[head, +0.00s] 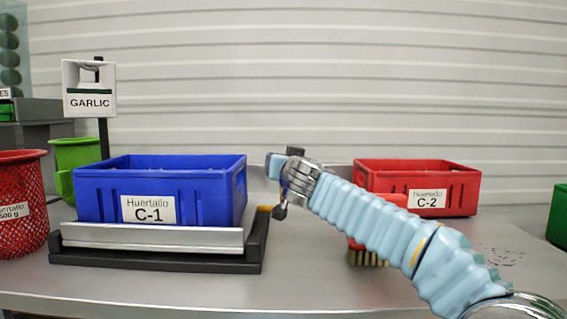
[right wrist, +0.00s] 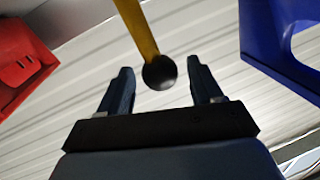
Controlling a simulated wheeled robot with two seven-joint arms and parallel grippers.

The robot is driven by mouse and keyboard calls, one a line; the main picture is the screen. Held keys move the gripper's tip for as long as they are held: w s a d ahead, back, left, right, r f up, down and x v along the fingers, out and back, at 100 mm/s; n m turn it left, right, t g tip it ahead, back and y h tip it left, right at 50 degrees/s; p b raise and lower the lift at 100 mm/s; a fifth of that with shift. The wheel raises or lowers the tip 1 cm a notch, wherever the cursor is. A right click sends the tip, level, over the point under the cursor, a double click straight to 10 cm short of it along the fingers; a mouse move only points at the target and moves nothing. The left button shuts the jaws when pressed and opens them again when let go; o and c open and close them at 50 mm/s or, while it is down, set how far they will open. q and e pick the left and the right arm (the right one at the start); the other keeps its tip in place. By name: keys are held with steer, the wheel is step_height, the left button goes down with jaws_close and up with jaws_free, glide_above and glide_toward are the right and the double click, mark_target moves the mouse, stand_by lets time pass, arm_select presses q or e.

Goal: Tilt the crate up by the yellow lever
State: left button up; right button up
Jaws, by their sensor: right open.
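The blue crate C-1 (head: 210,195) sits level on a silver plate (head: 150,236) over a black base (head: 155,262) in the head view. The yellow lever (head: 264,209) juts from the right side of this stand. In the right wrist view the yellow lever (right wrist: 138,28) ends in a black ball knob (right wrist: 160,72). My right gripper (right wrist: 161,68) is open, with its two fingers on either side of the knob and gaps showing on both sides. In the head view its fingers are mostly hidden by my wrist. My left gripper is not in view.
A red crate C-2 (head: 460,195) stands at the right, with a brush (head: 366,257) partly behind my arm. A red mesh basket (head: 20,225), a green bin (head: 78,153) and a GARLIC sign (head: 90,90) stand at the left. The table front (head: 300,285) is clear.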

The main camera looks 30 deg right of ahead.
steer(key=shift+x, duration=0.85)
jaws_close()
steer(key=s+a+r+n+t+h+b, duration=0.1)
steer(key=s+a+r+t+b, duration=0.2)
steer(key=r, duration=0.4)
steer(key=shift+s+t+b, duration=0.5)
steer(key=shift+s+b, duration=0.15)
steer(key=shift+s, duration=0.3)
